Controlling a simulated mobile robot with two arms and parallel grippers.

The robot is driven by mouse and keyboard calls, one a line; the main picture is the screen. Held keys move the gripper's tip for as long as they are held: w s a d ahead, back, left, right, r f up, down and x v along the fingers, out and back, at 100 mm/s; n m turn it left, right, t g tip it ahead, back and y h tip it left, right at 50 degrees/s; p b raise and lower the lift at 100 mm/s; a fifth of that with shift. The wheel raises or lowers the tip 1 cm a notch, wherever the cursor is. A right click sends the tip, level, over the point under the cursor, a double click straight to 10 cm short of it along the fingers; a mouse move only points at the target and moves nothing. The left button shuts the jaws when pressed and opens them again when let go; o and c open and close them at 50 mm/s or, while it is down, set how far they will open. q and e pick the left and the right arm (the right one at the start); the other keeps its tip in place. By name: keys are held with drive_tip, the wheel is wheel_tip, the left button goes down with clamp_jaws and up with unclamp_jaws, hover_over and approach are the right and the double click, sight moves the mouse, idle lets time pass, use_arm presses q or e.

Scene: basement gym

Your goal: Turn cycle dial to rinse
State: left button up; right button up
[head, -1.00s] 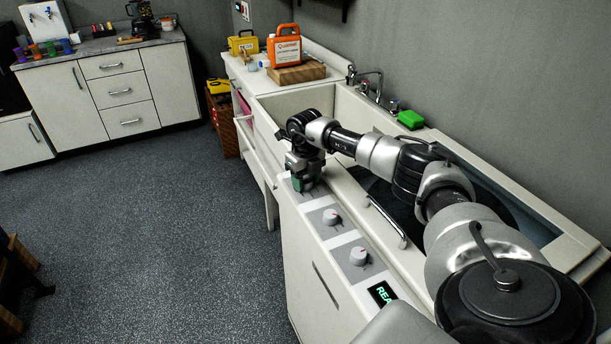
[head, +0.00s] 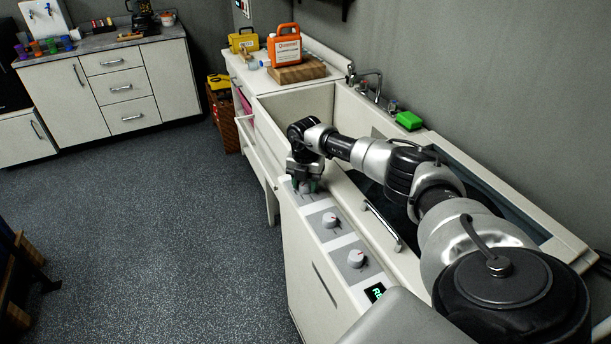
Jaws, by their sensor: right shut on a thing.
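The machine's light control panel (head: 341,238) runs along its front top edge. Two round white dials with red marks show uncovered, a middle dial (head: 330,219) and a near dial (head: 356,258). My right gripper (head: 306,186) points down at the far end of the panel. It is shut on the far dial (head: 306,187), which shows only in part between the fingers. The dial's mark and the panel lettering are too small to read. A dark display (head: 375,292) with green letters sits at the near end. My left gripper is not in view.
A metal handle (head: 383,225) stands on the lid beside the panel. Behind are a sink with a faucet (head: 365,82), a green sponge (head: 409,120) and an orange jug (head: 284,46) on a wooden board (head: 299,72). The floor (head: 150,230) at left is open.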

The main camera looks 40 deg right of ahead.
drive_tip(key=m+p, duration=0.2)
drive_tip(key=m, duration=0.2)
drive_tip(key=shift+r, duration=0.2)
drive_tip(key=shift+f+m+p, duration=0.1)
drive_tip(key=shift+m+p, duration=0.4)
drive_tip(key=shift+m, duration=0.5)
drive_tip(key=shift+w+m, duration=0.1)
drive_tip(key=shift+m, duration=0.2)
drive_tip(key=o, duration=0.9)
drive_tip(key=shift+o, duration=0.2)
wheel_tip(320, 180, up, 11)
drive_tip(key=b, duration=0.1)
drive_tip(key=shift+f+b, duration=0.15)
drive_tip(key=shift+b, duration=0.25)
drive_tip(key=shift+f, duration=0.1)
